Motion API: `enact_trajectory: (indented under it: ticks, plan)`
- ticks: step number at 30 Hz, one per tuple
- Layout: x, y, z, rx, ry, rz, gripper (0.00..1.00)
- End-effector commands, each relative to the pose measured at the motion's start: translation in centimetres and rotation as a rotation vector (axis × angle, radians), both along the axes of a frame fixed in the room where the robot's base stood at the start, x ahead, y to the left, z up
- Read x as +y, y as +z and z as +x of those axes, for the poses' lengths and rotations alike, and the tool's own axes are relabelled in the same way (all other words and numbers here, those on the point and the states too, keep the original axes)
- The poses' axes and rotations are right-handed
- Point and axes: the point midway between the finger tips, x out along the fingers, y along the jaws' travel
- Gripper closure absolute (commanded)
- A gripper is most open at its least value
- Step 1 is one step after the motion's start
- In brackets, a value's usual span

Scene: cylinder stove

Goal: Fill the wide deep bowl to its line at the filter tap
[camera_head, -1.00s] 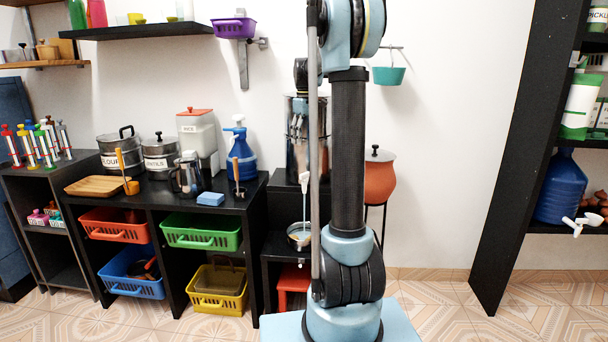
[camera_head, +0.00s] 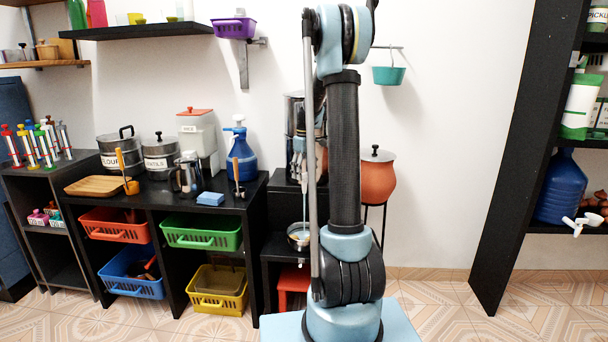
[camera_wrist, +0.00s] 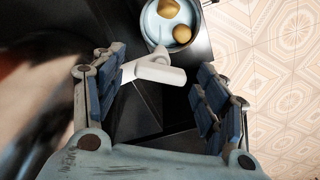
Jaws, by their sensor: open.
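The steel filter (camera_head: 293,110) stands on a black stand, mostly hidden behind my arm. A metal bowl (camera_head: 298,243) sits on the lower step below it, and a thin pale stream runs down into it. In the wrist view the bowl's rim (camera_wrist: 147,38) shows at the top, with pale blue contents and two rounded yellowish objects. The fill line cannot be seen. The white filter tap (camera_wrist: 155,74) lies between the fingers of my gripper (camera_wrist: 162,68). The gripper is open, with a gap at both sides of the tap.
A red stool (camera_head: 292,284) stands under the lower step. An orange pot (camera_head: 377,180) on a tall stand is close at the right. The counter (camera_head: 255,195) with a blue pump bottle (camera_head: 240,152) is at the left. Tiled floor is clear at the right.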

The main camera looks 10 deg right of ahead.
Motion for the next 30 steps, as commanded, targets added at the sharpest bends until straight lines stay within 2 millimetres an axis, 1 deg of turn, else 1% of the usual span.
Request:
enact_trajectory:
  ticks: [9, 11, 12, 15, 23, 30]
  plan:
    - [0.00, -0.20, 0.00, 0.000, 0.000, 0.000, 0.33]
    - [0.00, -0.20, 0.00, 0.000, 0.000, 0.000, 0.47]
    - [0.00, -0.20, 0.00, 0.000, 0.000, 0.000, 0.56]
    - [0.00, -0.19, 0.00, 0.000, 0.000, 0.000, 0.77]
    - [-0.03, -0.19, 0.01, 0.000, -0.009, 0.000, 0.77]
    - [-0.05, -0.19, 0.02, -0.001, -0.089, -0.001, 0.77]
